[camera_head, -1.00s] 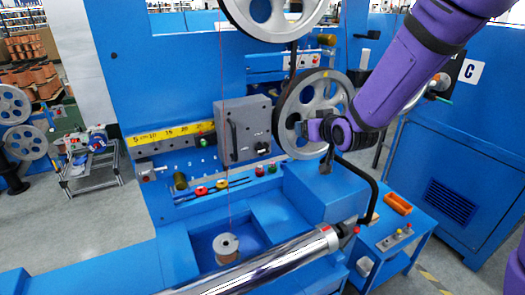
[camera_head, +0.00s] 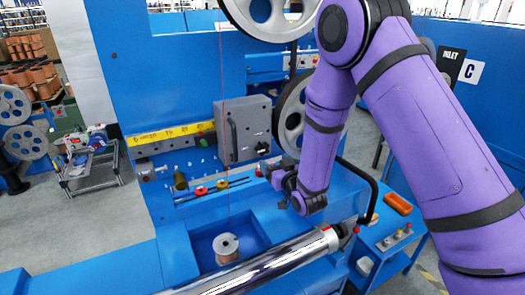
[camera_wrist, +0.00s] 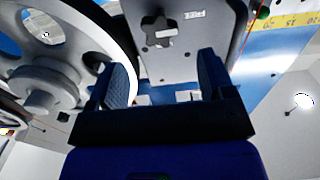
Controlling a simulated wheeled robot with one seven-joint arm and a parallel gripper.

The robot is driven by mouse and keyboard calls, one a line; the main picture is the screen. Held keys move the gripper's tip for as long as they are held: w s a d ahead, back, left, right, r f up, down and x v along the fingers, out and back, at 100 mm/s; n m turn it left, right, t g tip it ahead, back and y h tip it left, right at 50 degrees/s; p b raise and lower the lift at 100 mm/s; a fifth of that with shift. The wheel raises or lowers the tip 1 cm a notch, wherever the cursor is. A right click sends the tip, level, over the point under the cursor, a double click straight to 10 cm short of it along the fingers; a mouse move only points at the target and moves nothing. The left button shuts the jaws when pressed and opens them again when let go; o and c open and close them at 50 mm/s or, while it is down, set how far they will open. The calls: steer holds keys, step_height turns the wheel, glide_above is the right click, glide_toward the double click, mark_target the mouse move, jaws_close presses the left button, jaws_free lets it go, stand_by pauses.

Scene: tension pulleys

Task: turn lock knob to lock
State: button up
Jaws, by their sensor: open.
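The lock knob (camera_wrist: 157,28) is a black star-shaped knob on the face of a grey box (camera_wrist: 190,50). In the head view the knob (camera_head: 262,147) is a small dark spot on the lower right of the grey box (camera_head: 245,118). My gripper (camera_head: 272,170) is just below and right of the box, apart from the knob. In the wrist view my gripper (camera_wrist: 163,75) has its two fingers spread with nothing between them. The knob shows beyond the fingertips, between the two fingers. Its lock position cannot be read.
A large grey spoked pulley (camera_head: 290,115) stands right of the box, partly behind my arm. In the wrist view the pulley (camera_wrist: 60,85) is close beside one finger. A yellow ruler (camera_head: 170,133) is left of the box. A chrome roller (camera_head: 265,268) and a wire spool (camera_head: 227,247) lie below.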

mark_target(264, 151)
steer(key=x, duration=0.9)
steer(key=c, duration=0.9)
